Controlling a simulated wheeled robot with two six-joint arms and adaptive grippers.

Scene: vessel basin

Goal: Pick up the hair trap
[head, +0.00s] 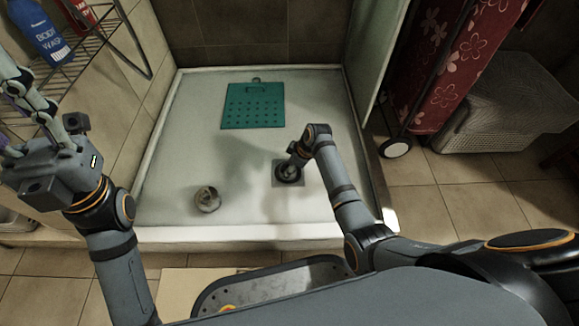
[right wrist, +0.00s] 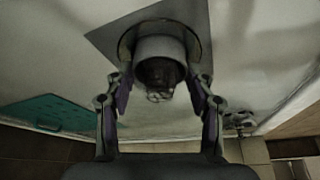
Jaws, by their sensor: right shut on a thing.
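The hair trap (right wrist: 160,48) is a grey cylindrical cup with dark hair strands at its open end. In the right wrist view it is at the dark square drain plate (right wrist: 108,40), inside the round drain opening. My right gripper (right wrist: 160,78) is shut on the cup, one finger on each side. In the head view my right gripper (head: 290,168) reaches down over the drain plate (head: 279,182) and mostly hides the cup. My left gripper (head: 8,112) is raised at the left edge, with its fingers spread and empty.
A round metal piece (head: 208,199) lies on the white shower tray (head: 165,160). A teal perforated mat (head: 253,106) lies at its back. A wire rack with bottles (head: 40,35) is at left. A wicker basket (head: 500,105) stands right. A grey bin (head: 205,302) is in front.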

